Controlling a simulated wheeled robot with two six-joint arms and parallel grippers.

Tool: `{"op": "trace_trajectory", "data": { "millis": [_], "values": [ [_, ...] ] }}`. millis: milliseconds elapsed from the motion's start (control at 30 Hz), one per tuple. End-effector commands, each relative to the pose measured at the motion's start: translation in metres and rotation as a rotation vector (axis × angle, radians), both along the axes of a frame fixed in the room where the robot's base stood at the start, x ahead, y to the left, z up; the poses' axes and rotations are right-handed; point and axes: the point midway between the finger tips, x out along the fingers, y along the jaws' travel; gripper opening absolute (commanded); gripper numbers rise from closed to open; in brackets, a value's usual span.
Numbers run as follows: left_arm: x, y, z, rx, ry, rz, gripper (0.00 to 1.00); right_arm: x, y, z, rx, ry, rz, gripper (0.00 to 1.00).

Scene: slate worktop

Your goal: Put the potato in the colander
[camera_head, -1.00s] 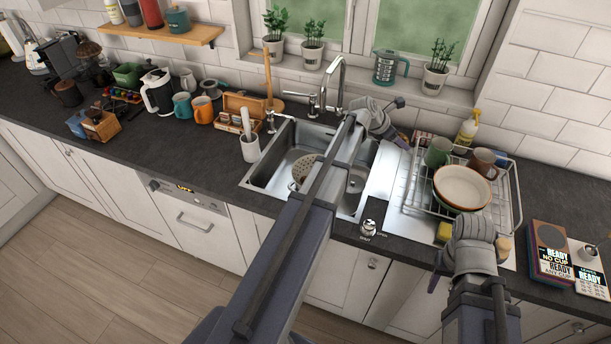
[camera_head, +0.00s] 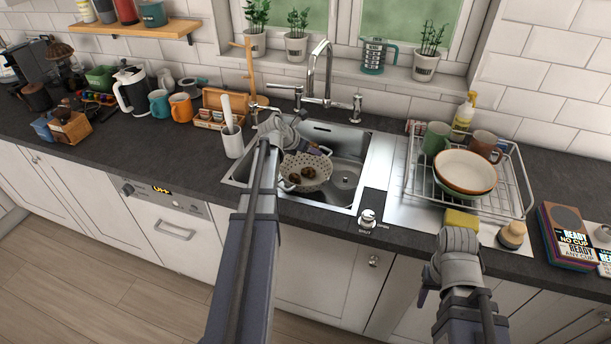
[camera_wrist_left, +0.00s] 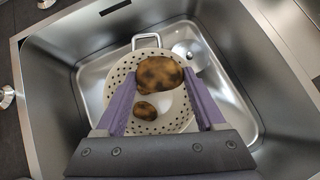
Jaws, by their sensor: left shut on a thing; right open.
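The cream perforated colander (camera_head: 318,184) sits in the steel sink; it also shows in the left wrist view (camera_wrist_left: 185,122). My left gripper (camera_wrist_left: 163,95) is shut on a large brown, dark-mottled potato (camera_wrist_left: 160,74), held over the colander. A smaller brown potato (camera_wrist_left: 145,110) shows inside the colander, below the held one. In the head view two brown lumps show within the colander's outline, and the left hand (camera_head: 280,128) is just above and behind it. How high the held potato is above the colander floor I cannot tell. My right gripper (camera_head: 425,290) is open in front of the counter.
The faucet (camera_head: 320,75) rises behind the sink (camera_head: 345,178). A dish rack (camera_head: 470,205) with bowls and mugs stands right of it, with a yellow sponge (camera_head: 461,219) in front. A white utensil holder (camera_head: 233,142) is at the sink's left. The sink's right part is clear.

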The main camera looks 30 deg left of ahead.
Motion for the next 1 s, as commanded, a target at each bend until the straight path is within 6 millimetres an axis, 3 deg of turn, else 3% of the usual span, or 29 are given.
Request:
{"op": "trace_trajectory", "data": {
  "millis": [33, 200, 467, 800, 1000],
  "values": [
    [-0.007, 0.009, -0.008, 0.0, 0.0, 0.02, 0.08, 0.0, 0.0, -0.008, 0.0, 0.0, 0.0, 0.5],
    [-0.015, 0.023, -0.011, 0.0, 0.0, 0.048, 0.08, 0.0, 0.0, -0.011, 0.0, 0.0, 0.0, 0.5],
    [-0.015, 0.023, -0.022, 0.0, 0.0, 0.048, 0.08, 0.0, 0.0, -0.023, 0.0, 0.0, 0.0, 0.5],
    [-0.015, 0.023, -0.072, 0.001, 0.0, 0.047, 0.08, 0.0, 0.0, -0.072, 0.0, 0.0, 0.0, 0.5],
    [-0.015, 0.023, -0.074, 0.001, 0.0, 0.047, 0.08, 0.0, 0.0, -0.074, 0.0, 0.0, 0.0, 0.5]
  ]
}}
